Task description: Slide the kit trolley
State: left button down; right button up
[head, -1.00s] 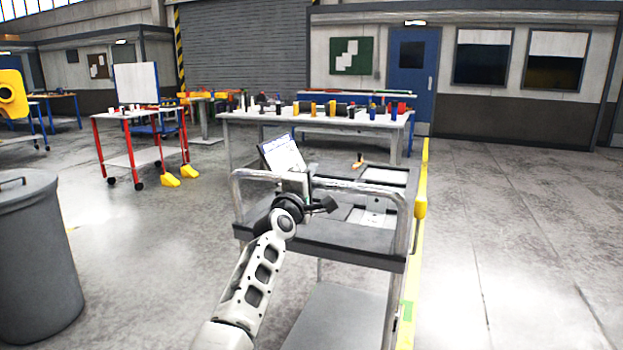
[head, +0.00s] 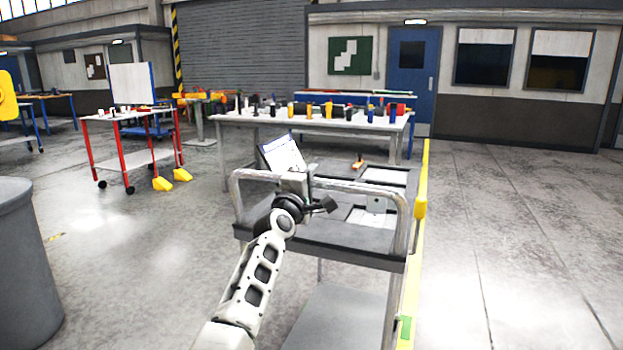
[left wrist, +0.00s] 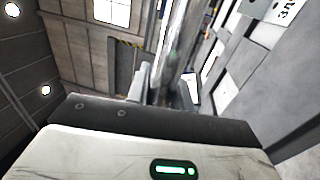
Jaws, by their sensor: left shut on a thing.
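The kit trolley (head: 330,242) is a grey cart with a dark top tray, a lower shelf (head: 338,315) and a tubular metal handle (head: 346,187) on its near side. My left gripper (head: 296,184) is shut on the left part of this handle. In the left wrist view the handle tube (left wrist: 181,50) runs up from the gripper (left wrist: 165,90), whose fingertips are partly hidden. A tilted board with a printed sheet (head: 283,154) stands at the trolley's left. White panels (head: 384,176) and a small orange item (head: 358,162) lie on top. My right gripper is out of view.
A yellow strip (head: 423,165) runs along the trolley's right side. A long table (head: 228,121) with several coloured parts stands beyond it. A red-legged cart (head: 124,162) stands left, and a grey bin (head: 22,265) near left. The floor at right is clear.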

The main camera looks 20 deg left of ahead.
pick_arm(q)
jog(key=shift+a+r, duration=0.1)
jog(key=shift+r, duration=0.1)
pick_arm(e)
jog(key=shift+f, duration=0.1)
pick_arm(q)
jog(key=c, duration=1.2)
grip_release()
jog(key=shift+c, duration=0.2)
jog(key=shift+f, duration=0.1)
jog(key=shift+s, duration=0.1)
jog(key=shift+s+f, duration=0.15)
jog(key=shift+s, duration=0.05)
jog(key=s+f+p, duration=0.1)
jog(key=s+f, duration=0.1)
jog(key=s, duration=1.3)
jog(key=shift+f, duration=0.4)
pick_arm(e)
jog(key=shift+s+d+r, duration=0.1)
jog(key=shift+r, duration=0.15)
